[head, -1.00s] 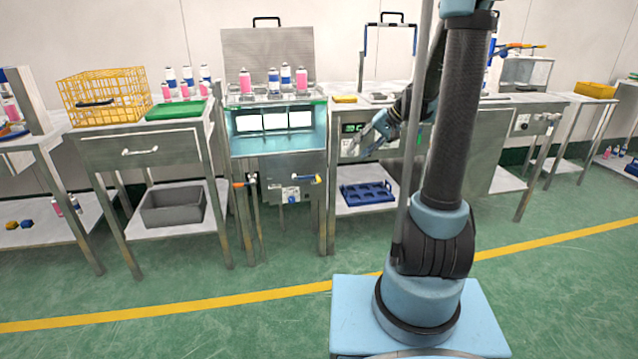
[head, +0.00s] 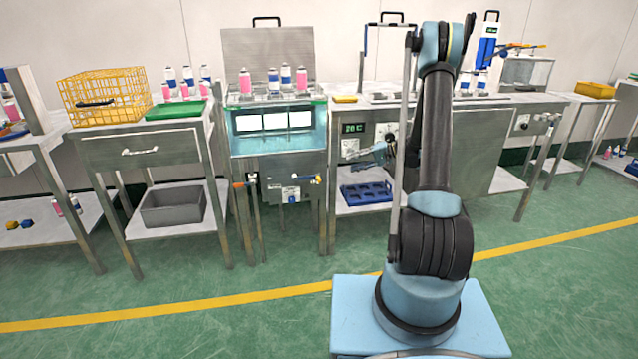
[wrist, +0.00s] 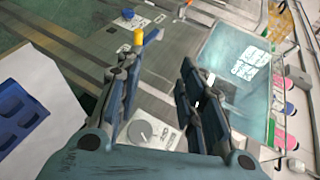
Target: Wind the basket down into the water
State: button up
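The water bath (head: 232,145) stands at the middle left with a lit, pale blue window. Several pink- and blue-marked cans (head: 272,82) stand upright at its top, in what looks like the basket (head: 262,97); its frame is hard to make out. A crank with a yellow-orange grip (head: 318,180) is on the bath's front right; the grip also shows in the wrist view (wrist: 138,37), just beyond the left finger. My gripper (head: 366,155) is right of the crank and higher, apart from it. In the wrist view my gripper (wrist: 158,72) is open and empty.
A heated unit with a green display (head: 354,128) and a knob (wrist: 140,132) stands right of the bath. A blue tray (head: 366,192) is on its lower shelf. A blue valve handle (head: 291,198) and pipes (head: 252,220) are on the bath's front. A yellow crate (head: 104,96) stands left.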

notch_tip(320, 180, down, 6)
jog(key=w+y, duration=0.1)
jog(key=w, duration=0.1)
send_near(318, 178)
jog(key=shift+y, duration=0.4)
jog(key=x, duration=0.3)
jog(key=f+x, duration=0.1)
jog(key=x, duration=0.6)
jog(key=shift+w+d+f, duration=0.1)
jog(key=shift+w+f, duration=0.15)
jog(key=shift+f, duration=0.1)
jog(key=c, duration=0.8)
jog(key=shift+d, duration=0.2)
grip_shut()
jog(key=shift+a, duration=0.15)
